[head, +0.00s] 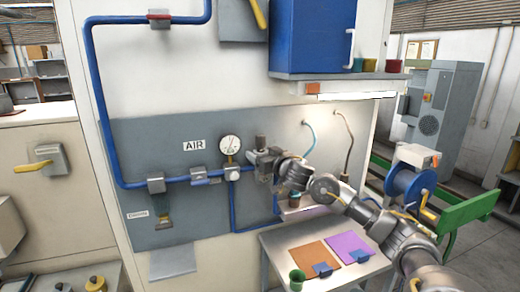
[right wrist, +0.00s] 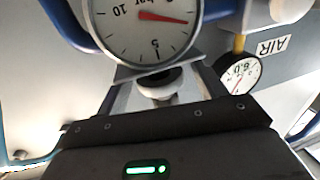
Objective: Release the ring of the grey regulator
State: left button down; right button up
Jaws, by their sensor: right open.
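The grey regulator (head: 262,142) is on the grey wall panel, right of the round white gauge; only its upper part shows above my right gripper (head: 264,163). In the right wrist view a large gauge dial (right wrist: 148,22) is close, upside down. Below it a pale rounded part, seemingly the regulator's ring (right wrist: 160,84), sits between the fingers of my right gripper (right wrist: 162,92). The fingers are open, one on each side of it; whether either touches it I cannot tell. My left gripper is not in view.
A second gauge (head: 230,145) and blue pipe (head: 120,184) run beside the regulator. A blue cabinet (head: 312,38) and shelf are above. A table (head: 275,245) below holds an orange sheet (head: 315,257), a purple sheet (head: 348,246) and a green cup (head: 297,279).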

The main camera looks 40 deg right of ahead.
jog(key=shift+w, duration=0.6)
jog(key=shift+r, duration=0.1)
jog(key=c, duration=1.4)
jog(key=shift+r+p, duration=0.95)
jog(key=shift+p, duration=0.2)
jog(key=shift+d, duration=0.15)
jog(key=o, duration=1.4)
jog(key=shift+f, duration=0.1)
